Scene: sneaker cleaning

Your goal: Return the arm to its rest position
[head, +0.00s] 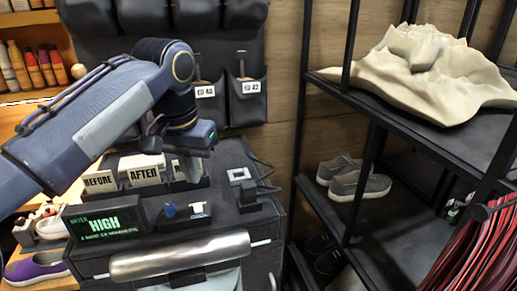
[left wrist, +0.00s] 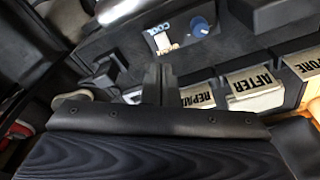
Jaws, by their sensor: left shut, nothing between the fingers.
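My left arm comes in from the left in the head view, bent over the dark cabinet top. My left gripper (head: 183,142) is above the row of card boxes at the back of that top. In the left wrist view the fingers (left wrist: 158,84) are together with nothing between them. The boxes marked BEFORE (head: 99,182), AFTER (head: 142,171) and a third, partly hidden by the gripper in the head view, show in the left wrist view, where the third reads REPAIR (left wrist: 197,97). My right gripper is not in view.
A control box reading HIGH (head: 105,219) and a blue knob (head: 169,210) are on the cabinet (head: 234,160). A silver roller (head: 180,257) runs along its front. A black rack at right holds grey sneakers (head: 358,184) and a cream cloth (head: 430,75). A purple shoe (head: 36,266) is at lower left.

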